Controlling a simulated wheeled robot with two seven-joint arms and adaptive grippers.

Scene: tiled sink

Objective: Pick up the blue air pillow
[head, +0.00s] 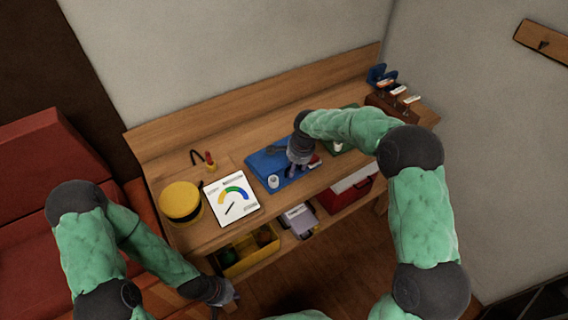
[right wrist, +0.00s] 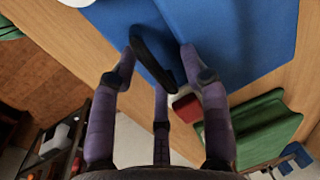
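A flat blue piece (head: 263,170), which looks like the blue air pillow, lies on the wooden bench. It fills much of the right wrist view (right wrist: 245,35). A thin black item lies over it there (right wrist: 152,52). My right gripper (head: 299,163) is above its right part, hiding some of it. In the right wrist view its fingers (right wrist: 160,62) are spread on either side of the black item; contact with the blue piece cannot be told. My left gripper (head: 224,294) is low, in front of the bench and away from the blue piece; its finger state is unclear.
A yellow round box (head: 180,201), a gauge sheet (head: 233,198) and a white cup (head: 273,182) are on the bench. A green piece (right wrist: 255,128) lies right of the blue one. A red-and-white box (head: 346,190) and yellow bin (head: 246,259) sit below.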

